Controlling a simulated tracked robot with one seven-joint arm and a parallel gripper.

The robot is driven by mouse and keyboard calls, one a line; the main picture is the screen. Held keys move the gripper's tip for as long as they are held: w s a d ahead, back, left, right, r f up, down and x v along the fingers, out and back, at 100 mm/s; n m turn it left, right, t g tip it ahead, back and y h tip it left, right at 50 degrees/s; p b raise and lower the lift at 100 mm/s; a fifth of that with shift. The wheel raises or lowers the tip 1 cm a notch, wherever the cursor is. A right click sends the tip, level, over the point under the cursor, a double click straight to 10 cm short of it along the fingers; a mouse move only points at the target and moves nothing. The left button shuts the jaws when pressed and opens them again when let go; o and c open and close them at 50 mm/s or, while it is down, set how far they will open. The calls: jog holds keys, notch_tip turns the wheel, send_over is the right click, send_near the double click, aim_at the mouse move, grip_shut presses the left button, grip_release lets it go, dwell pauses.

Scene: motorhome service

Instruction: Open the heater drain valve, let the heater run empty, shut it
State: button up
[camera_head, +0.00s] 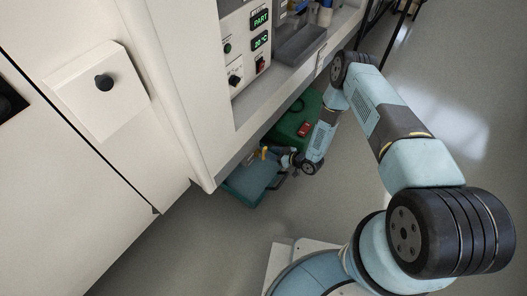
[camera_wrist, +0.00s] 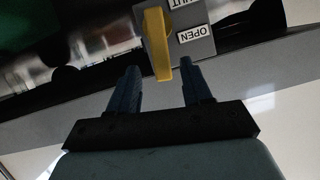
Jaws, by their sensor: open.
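The yellow valve lever (camera_wrist: 156,42) is on a grey plate (camera_wrist: 200,48) with OPEN and SHUT labels, which appear upside down in the wrist view. Its free end points down the picture towards my gripper (camera_wrist: 159,66). My gripper is open, one finger on each side of the lever's end, with gaps showing. I cannot tell which label the lever is set to. In the head view the lever (camera_head: 265,152) is a small yellow spot beside my gripper (camera_head: 287,159), low under the cabinet. The heater panel's upper display (camera_head: 260,18) reads PART, the lower one (camera_head: 261,40) about 28 °C.
A teal box (camera_head: 250,182) is below my gripper, and a green case (camera_head: 290,124) with a red item (camera_head: 304,129) is behind it. The cabinet's lower edge overhangs this spot. A white panel with a black knob (camera_head: 104,82) is at left. The floor at right is clear.

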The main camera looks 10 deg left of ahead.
aim_at(266, 151)
jog(key=shift+x, duration=2.8)
grip_shut()
